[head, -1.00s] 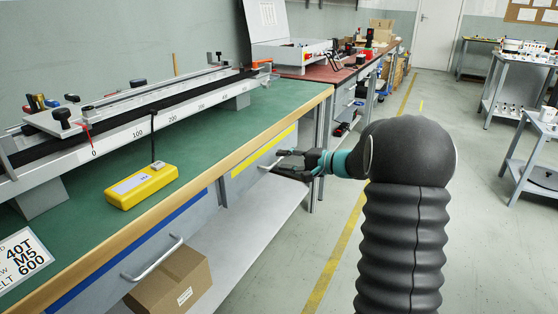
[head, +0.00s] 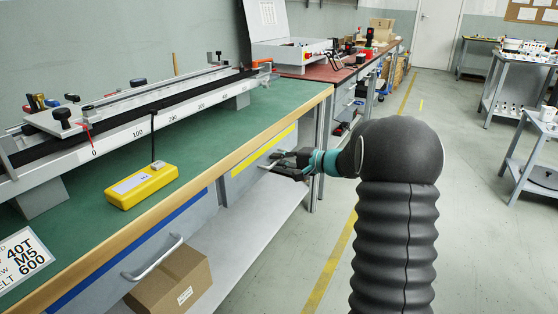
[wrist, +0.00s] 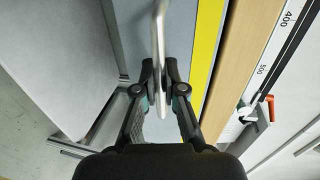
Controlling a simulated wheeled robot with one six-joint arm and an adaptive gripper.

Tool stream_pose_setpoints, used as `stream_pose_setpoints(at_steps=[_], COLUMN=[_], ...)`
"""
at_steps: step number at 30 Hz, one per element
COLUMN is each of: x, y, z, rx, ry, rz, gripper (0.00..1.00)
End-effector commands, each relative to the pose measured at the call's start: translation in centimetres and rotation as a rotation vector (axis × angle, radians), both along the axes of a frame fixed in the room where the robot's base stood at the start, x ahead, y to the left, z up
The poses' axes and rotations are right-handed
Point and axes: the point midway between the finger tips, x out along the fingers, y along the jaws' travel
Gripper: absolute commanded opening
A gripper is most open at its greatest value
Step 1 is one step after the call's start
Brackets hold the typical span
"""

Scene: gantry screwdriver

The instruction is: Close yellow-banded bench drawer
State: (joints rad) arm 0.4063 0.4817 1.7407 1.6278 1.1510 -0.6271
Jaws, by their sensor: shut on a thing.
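The yellow-banded drawer (head: 262,153) is under the green bench top, with its yellow strip just below the wooden edge. Its front looks about in line with the blue-banded front; any small gap cannot be told. In the wrist view the yellow band (wrist: 205,45) runs beside the drawer's pale bar handle (wrist: 158,28). My gripper (head: 275,162) is at this handle and hides most of it in the head view. In the wrist view my gripper's fingers (wrist: 159,73) are shut on the handle, one on each side.
A blue-banded drawer (head: 135,252) with its own handle (head: 155,262) is nearer on the left. A cardboard box (head: 172,281) sits on the lower shelf. The bench's wooden edge (head: 215,165) lies close above my gripper. Floor right of the bench is open.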

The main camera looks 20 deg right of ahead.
Motion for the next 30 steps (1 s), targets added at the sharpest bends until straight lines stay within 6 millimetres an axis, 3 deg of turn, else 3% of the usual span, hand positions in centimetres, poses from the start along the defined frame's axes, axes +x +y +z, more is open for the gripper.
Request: stream_pose_setpoints(at_steps=[17,18,21,30], x=[1.3,1.3,1.3,1.2], y=[1.5,1.5,1.5,1.1], z=[0.0,0.0,0.1,0.0], rx=[0.000,0.000,0.000,0.000], ry=[-0.001,-0.001,-0.001,0.000], rz=[0.002,0.002,0.002,-0.002], gripper=[0.00,0.16,0.35,0.35])
